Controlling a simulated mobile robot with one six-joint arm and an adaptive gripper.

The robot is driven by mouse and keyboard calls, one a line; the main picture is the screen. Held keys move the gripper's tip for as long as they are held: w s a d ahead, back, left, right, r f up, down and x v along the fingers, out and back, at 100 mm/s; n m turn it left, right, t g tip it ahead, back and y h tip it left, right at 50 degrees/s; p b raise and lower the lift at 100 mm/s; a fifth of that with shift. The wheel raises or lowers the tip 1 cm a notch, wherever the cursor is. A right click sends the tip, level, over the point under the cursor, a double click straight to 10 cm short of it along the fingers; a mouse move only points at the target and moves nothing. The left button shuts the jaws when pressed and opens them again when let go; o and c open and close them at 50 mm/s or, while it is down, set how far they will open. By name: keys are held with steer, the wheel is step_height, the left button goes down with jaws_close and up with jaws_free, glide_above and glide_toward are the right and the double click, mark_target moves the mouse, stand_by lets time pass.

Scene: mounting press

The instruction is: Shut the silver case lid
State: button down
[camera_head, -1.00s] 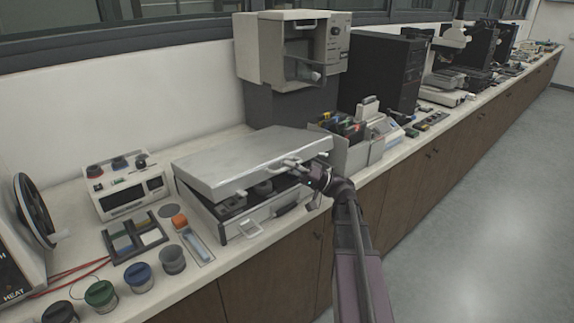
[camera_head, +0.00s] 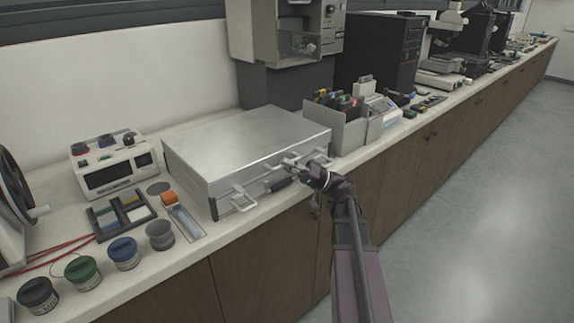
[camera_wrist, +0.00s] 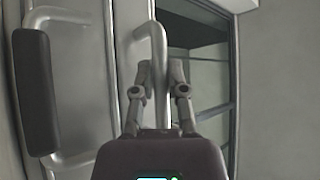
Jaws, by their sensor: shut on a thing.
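The silver case (camera_head: 255,150) sits on the counter, and its lid (camera_head: 245,135) lies down on the base with no clear gap visible in the head view. My gripper (camera_head: 300,168) is at the front of the case, near its right end. In the wrist view my gripper (camera_wrist: 160,75) is shut on a grey bar-shaped lid handle (camera_wrist: 156,42) at the front of the case. The dark carrying handle (camera_wrist: 37,92) shows to the left there, and in the head view (camera_head: 281,184) it is on the front face. The inside of the case is hidden.
A grey bin of coloured items (camera_head: 348,132) stands close right of the case. Left are a white control box (camera_head: 112,165), a divided tray (camera_head: 122,214) and several lidded jars (camera_head: 123,252). The press (camera_head: 285,50) stands behind. The floor (camera_head: 480,220) is clear.

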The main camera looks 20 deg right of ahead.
steer(key=shift+s+a+f+g, duration=0.1)
steer(key=shift+f+g, duration=0.1)
steer(key=shift+g, duration=0.1)
steer(key=c, duration=0.9)
jaws_free()
steer(key=shift+c, duration=0.2)
steer(key=shift+r, duration=0.2)
